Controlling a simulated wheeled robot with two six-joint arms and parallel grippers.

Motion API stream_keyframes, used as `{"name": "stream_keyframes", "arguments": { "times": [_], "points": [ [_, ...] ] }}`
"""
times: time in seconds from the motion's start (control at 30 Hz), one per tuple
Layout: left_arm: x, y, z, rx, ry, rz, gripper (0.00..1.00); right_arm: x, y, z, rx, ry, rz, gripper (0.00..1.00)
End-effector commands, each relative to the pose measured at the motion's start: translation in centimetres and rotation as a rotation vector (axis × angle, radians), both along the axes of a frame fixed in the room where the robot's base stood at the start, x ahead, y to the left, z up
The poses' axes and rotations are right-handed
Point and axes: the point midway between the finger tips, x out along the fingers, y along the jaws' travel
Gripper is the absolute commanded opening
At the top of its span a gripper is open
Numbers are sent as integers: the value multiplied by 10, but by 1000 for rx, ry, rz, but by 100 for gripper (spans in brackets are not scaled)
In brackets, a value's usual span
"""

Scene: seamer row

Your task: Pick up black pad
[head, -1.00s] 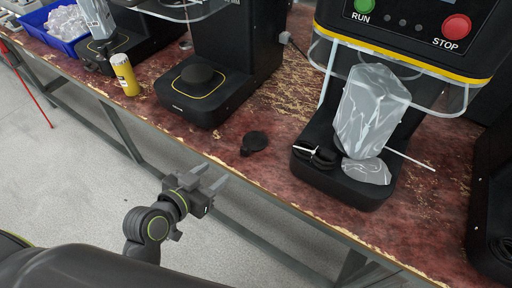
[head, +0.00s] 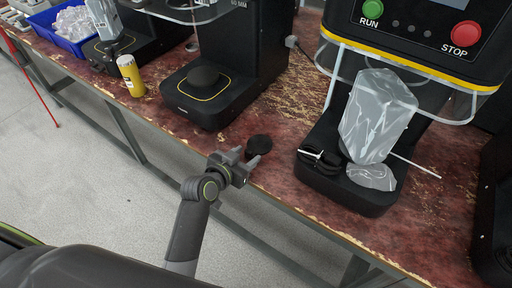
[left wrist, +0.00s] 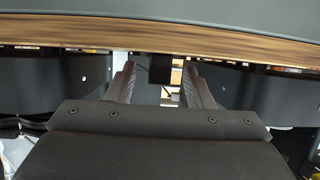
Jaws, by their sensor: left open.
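A small round black pad (head: 259,145) lies on the worn reddish tabletop, near its front edge, between two black machines. My left gripper (head: 247,157) is at the table's front edge, just in front of the pad in the head view, with its fingers pointing toward it. Its fingers are apart and nothing shows between them. The left wrist view shows the two open fingers (left wrist: 159,70) below the table's brown edge (left wrist: 160,37); I cannot make out the pad there. My right gripper is not in view.
The right machine's base (head: 345,187) holds a clear-bagged item (head: 375,115) and a bundled black cable (head: 320,157). The left machine's base carries a dark round plate (head: 203,76). A yellow can (head: 131,76) and a blue bin (head: 72,44) stand farther left.

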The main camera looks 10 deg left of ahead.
Motion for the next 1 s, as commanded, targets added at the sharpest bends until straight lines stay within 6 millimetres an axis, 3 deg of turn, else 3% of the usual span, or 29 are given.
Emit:
{"name": "stream_keyframes", "arguments": {
  "times": [0.13,0.4,0.77,1.0],
  "points": [
    [12,-4,-4,0,-1,0,47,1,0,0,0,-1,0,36],
    [13,-4,-5,-1,-1,0,47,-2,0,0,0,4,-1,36],
    [13,-4,-5,-1,-1,0,0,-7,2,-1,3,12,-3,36],
    [13,-4,-3,-1,-2,0,0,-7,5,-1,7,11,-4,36]
  ]
}}
